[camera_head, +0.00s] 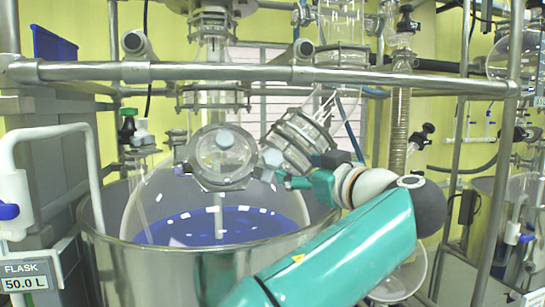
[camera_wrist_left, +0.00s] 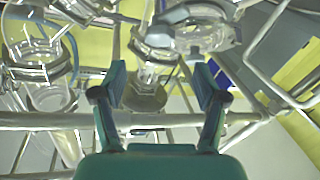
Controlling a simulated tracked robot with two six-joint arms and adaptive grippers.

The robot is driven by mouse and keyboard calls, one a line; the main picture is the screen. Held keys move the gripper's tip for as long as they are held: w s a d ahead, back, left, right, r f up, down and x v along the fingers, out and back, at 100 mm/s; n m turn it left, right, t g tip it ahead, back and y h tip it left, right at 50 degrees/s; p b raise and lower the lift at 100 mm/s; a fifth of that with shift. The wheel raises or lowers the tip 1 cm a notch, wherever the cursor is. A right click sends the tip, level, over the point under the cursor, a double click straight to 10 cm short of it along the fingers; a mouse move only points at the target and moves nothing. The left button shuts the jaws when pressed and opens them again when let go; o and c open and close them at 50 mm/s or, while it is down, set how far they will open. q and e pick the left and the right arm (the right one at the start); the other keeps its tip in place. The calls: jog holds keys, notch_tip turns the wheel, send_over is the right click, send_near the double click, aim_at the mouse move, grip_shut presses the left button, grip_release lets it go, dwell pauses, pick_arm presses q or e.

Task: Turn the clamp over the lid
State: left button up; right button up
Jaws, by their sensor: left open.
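The round glass lid (camera_head: 222,154) sits in a metal ring on the front of the big glass flask (camera_head: 160,205). A small metal clamp piece (camera_head: 271,157) shows at the right side of the lid's ring. My left gripper (camera_head: 285,180) is just below and right of this clamp piece in the head view; I cannot tell whether they touch. In the left wrist view my left gripper (camera_wrist_left: 160,82) has its two teal fingers spread, with nothing held between them. A glass part with a metal ring (camera_wrist_left: 187,30) lies beyond the fingertips. My right gripper is not seen.
A steel bath (camera_head: 150,270) surrounds the flask, which contains blue liquid. A horizontal steel rail (camera_head: 220,73) crosses above the lid. A flanged glass neck (camera_head: 303,135) stands close above my left gripper. A white bent pipe (camera_head: 60,132) is at the left.

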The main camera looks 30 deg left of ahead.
aim_at(276, 159)
pick_arm(q)
jog(key=p+x, duration=0.3)
jog(key=x, duration=0.7)
jog(key=shift+r, duration=0.15)
jog(key=shift+w+a+p, duration=0.4)
jog(key=shift+w+a, duration=0.05)
jog(key=shift+a, duration=0.1)
jog(key=shift+c, duration=0.3)
jog(key=c, duration=1.1)
jog(key=shift+f, duration=0.2)
